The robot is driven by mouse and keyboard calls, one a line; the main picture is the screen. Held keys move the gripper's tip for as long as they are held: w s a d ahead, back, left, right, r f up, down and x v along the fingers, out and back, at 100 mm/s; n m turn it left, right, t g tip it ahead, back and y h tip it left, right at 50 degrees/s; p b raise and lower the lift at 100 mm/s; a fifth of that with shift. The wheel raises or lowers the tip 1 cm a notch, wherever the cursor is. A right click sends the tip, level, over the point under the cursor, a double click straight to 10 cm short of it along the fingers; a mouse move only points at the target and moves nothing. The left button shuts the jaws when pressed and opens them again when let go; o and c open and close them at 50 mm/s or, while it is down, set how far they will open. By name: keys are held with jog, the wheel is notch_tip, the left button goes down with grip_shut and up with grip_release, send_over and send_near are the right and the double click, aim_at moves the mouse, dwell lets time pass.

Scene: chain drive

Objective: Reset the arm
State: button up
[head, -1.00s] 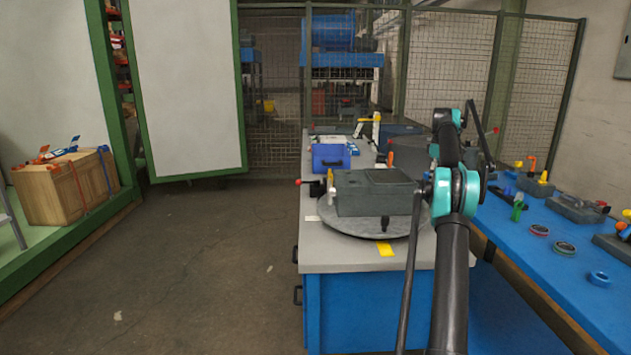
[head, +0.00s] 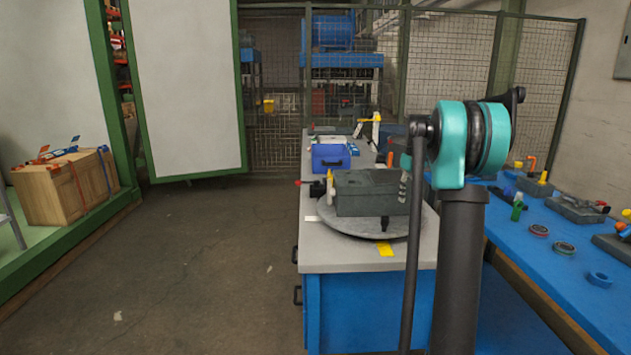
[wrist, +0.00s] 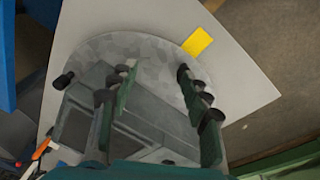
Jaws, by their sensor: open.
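My gripper (wrist: 154,76) is open in the wrist view, its two fingers apart with nothing between them. It is over the grey housing (wrist: 150,125) and the round grey turntable (wrist: 150,50) beneath it. In the head view the grey housing (head: 372,193) sits on the turntable (head: 345,224) on the bench. My arm's teal and black joint stands large in front, to the right of the housing. The gripper's jaws are not clearly visible in the head view; the arm covers that area.
A yellow patch (head: 386,250) lies on the grey bench top (head: 325,258). A blue box (head: 331,158) stands behind the housing. A blue bench (head: 550,240) with small parts runs along the right. A wooden crate (head: 66,185) stands at left. The floor (head: 220,270) is clear.

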jog(key=s+a+f+m, duration=0.2)
jog(key=s+a+f, duration=0.2)
jog(key=s, duration=1)
jog(key=s+a+f+m+t, duration=0.1)
jog(key=s+a+f, duration=0.4)
jog(key=s+f, duration=0.4)
jog(key=s+a+f+m+t, duration=0.1)
jog(key=s+a+f, duration=0.4)
jog(key=s, duration=1.4)
notch_tip(320, 180, down, 2)
jog(key=shift+s+a+f+m, duration=0.15)
jog(key=shift+a+f+m, duration=0.1)
jog(key=shift+m, duration=0.55)
